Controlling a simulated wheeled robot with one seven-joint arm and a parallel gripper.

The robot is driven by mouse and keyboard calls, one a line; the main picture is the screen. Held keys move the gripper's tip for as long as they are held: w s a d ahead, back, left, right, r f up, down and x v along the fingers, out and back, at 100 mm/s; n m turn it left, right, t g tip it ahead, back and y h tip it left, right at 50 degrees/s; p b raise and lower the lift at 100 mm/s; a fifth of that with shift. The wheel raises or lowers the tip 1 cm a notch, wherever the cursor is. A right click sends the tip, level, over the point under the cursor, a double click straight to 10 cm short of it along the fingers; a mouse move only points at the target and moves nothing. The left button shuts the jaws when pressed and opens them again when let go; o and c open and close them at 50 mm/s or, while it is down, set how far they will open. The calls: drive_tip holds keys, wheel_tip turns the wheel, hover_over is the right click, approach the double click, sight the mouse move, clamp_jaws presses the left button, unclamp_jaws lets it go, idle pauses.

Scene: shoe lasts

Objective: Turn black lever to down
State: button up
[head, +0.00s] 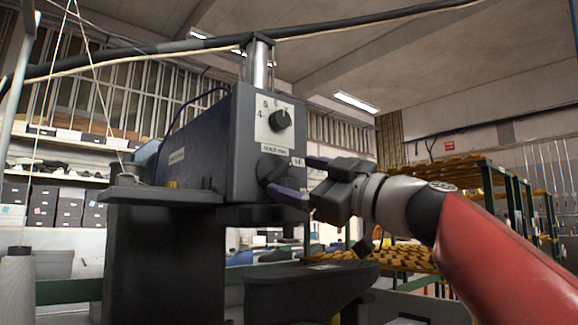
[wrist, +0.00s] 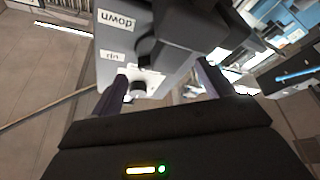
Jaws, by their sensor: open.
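The black lever (head: 268,168) is on the grey front face of the machine, below a dial and left of a small "up" label (head: 298,161). In the wrist view, which shows the labels upside down, the dark lever (wrist: 185,25) is beside the "down" label (wrist: 116,20) and the "up" label (wrist: 112,56). My gripper (head: 288,175) is open in front of the lever, with one finger higher and one lower. In the wrist view its fingers (wrist: 162,72) are spread and nothing is gripped. I cannot tell whether a finger touches the lever.
A round black dial knob (head: 281,120) on a white plate sits above the lever; one finger is near it in the wrist view (wrist: 138,90). Dark machine parts (head: 310,285) stand below. Racks with yellow items (head: 455,170) are at the right.

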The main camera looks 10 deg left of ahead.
sight(281, 172)
drive_tip(key=shift+p+x, duration=0.55)
drive_tip(key=shift+x, duration=1.1)
drive_tip(key=shift+c, duration=0.3)
drive_tip(key=c, duration=0.9)
